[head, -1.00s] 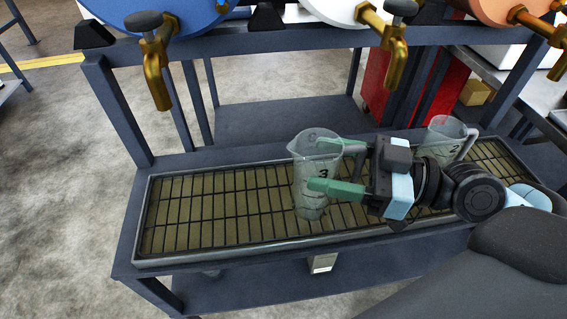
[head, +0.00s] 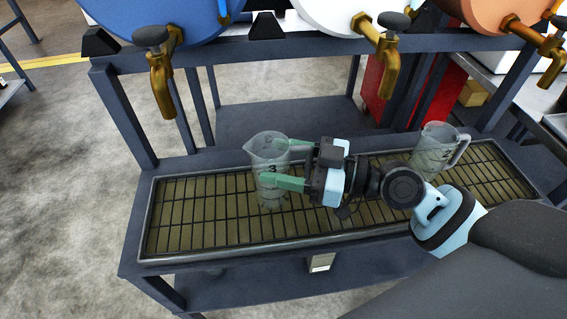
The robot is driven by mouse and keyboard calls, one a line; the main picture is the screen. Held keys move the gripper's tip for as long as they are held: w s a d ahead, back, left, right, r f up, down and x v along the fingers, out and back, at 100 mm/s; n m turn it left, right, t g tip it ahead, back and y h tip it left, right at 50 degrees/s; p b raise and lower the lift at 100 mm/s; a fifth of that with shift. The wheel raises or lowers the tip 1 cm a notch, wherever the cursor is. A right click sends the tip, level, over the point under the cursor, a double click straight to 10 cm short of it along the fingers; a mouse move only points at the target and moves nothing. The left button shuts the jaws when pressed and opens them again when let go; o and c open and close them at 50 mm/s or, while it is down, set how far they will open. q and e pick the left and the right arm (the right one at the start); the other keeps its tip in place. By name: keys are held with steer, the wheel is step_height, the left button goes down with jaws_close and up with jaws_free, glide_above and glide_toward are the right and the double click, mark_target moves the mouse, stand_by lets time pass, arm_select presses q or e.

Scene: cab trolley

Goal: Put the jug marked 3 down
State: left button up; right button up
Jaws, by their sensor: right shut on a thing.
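The jug marked 3 (head: 268,192) is a clear, upright measuring jug over the left half of the grated drip tray (head: 205,250). My right gripper (head: 288,164) comes from the right, and its green fingers are shut on the jug. The jug's base is at or close to the grate; I cannot tell whether it touches. The lower number on it is partly hidden by a finger. The jug marked 2 (head: 434,148) stands at the right part of the tray, behind my right arm. My left gripper is not in view.
Brass taps hang above the tray: one on the blue barrel (head: 160,80), one on the white barrel (head: 386,60) and one on the copper barrel (head: 545,45). The left end of the grate is clear. A red cabinet (head: 385,95) stands behind.

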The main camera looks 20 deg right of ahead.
steer(key=shift+f, duration=0.4)
steer(key=shift+f+b, duration=0.25)
steer(key=shift+b, duration=0.05)
steer(key=o, duration=1)
steer(key=shift+r, duration=0.1)
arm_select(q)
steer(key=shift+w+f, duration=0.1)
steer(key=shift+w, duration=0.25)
arm_select(e)
steer(key=shift+o, duration=0.2)
